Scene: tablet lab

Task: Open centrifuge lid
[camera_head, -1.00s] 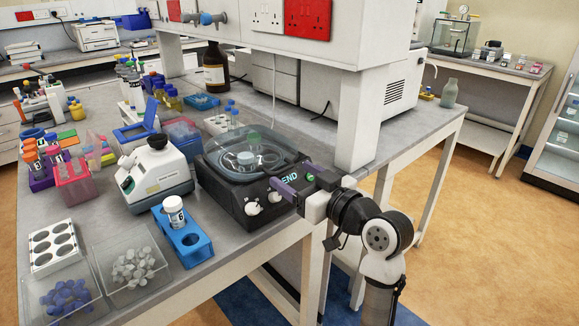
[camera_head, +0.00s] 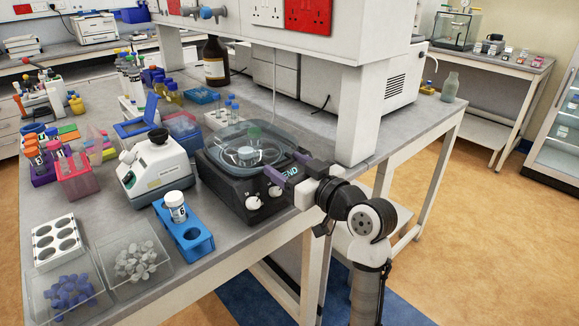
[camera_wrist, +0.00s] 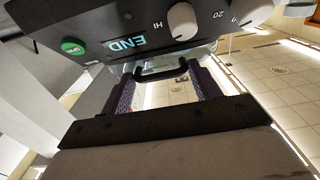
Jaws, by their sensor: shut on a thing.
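The centrifuge (camera_head: 238,198) is a black box with white knobs and a lit END display on its front. Its clear lid (camera_head: 228,137) covers the rotor bowl and looks down or nearly so; a small gap cannot be told. My gripper (camera_head: 285,164) is at the front of the lid, above the display. In the wrist view, my gripper's purple fingers (camera_wrist: 160,78) are shut on the black lid handle (camera_wrist: 160,74), one on each side. The green button (camera_wrist: 72,46) and the knobs show there too. The handle is hard to make out in the head view.
A white instrument (camera_head: 155,172) and a blue rack (camera_head: 186,237) with a white-capped tube stand left of the centrifuge. A shelf post (camera_head: 358,115) stands close behind on the right. Caps fill clear trays (camera_head: 142,285) at the front left. Floor to the right is free.

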